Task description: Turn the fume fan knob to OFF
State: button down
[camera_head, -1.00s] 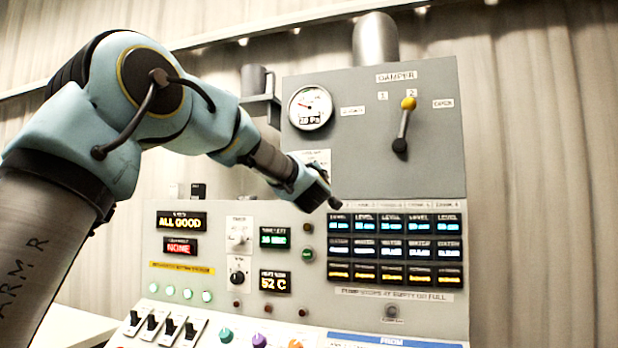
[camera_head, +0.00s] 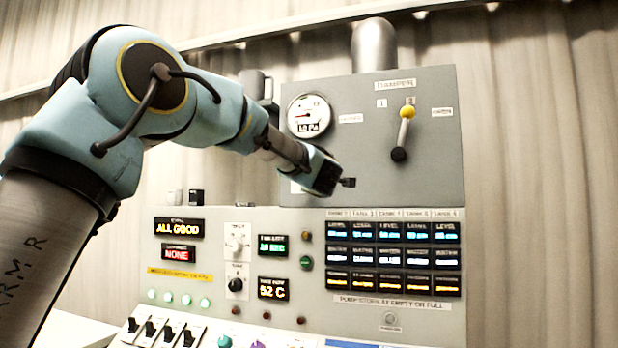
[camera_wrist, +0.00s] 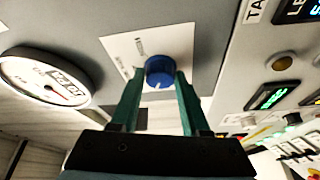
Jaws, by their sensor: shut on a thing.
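The blue fan knob (camera_wrist: 160,71) sits on a white label plate (camera_wrist: 122,52) on the grey panel. In the wrist view, my gripper (camera_wrist: 157,80) has its two green fingers on either side of the knob, shut on it. A small white mark on the knob faces the bottom of that picture. The print on the plate is too small to read. In the head view, my gripper (camera_head: 340,182) is at the lower part of the grey damper box and hides the knob. An edge of the white plate shows beside it.
The yellow-tipped damper lever (camera_head: 404,130) is at upper right. Lit displays (camera_head: 394,255), knobs and switches fill the console below.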

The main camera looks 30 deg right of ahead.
dwell(0.3)
jog(key=shift+c, duration=1.9)
grip_release()
jog(key=b+v, duration=0.3)
jog(key=v, duration=0.7)
jog(key=shift+s+a+b, duration=0.15)
jog(key=shift+s+b, duration=0.15)
jog(key=shift+s, duration=0.05)
